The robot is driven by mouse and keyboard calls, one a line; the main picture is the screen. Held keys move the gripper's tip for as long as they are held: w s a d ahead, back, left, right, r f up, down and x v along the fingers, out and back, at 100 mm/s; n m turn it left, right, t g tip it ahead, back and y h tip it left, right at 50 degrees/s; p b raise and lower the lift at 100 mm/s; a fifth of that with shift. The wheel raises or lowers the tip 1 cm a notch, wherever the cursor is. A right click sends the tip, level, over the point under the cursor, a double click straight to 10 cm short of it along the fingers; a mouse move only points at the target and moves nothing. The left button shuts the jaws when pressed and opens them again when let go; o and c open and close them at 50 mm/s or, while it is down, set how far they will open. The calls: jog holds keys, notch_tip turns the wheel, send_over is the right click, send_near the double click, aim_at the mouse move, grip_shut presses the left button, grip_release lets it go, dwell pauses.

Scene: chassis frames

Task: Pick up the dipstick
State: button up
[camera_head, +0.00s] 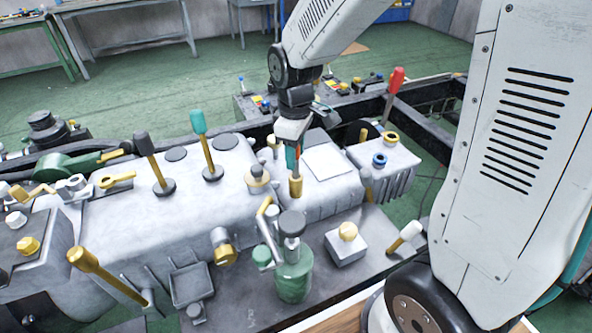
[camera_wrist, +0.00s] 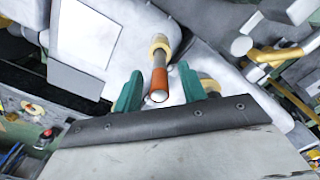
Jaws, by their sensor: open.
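The dipstick has an orange handle (camera_wrist: 159,80) with a pale round end, standing in a brass-collared tube (camera_head: 296,186) on the grey engine block. My gripper (camera_wrist: 158,84) is open, with one teal finger on each side of the orange handle in the wrist view. Gaps show between the handle and both fingers there. In the head view my gripper (camera_head: 292,158) points down at the tube from above, and its fingers hide most of the handle. I cannot tell how deep the handle sits between the fingers.
Black-handled (camera_head: 147,146) and teal-handled (camera_head: 198,124) levers stand left on the engine. A red-handled lever (camera_head: 396,80) stands behind right. A green bottle-shaped can (camera_head: 293,272) and a yellow-knobbed block (camera_head: 346,242) stand in front. A flat pale plate (camera_head: 328,162) lies right of the tube.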

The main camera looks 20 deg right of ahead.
grip_shut()
jog(key=shift+r, duration=0.1)
notch_tip(320, 180, up, 11)
jog(key=shift+f, duration=0.15)
dwell(0.4)
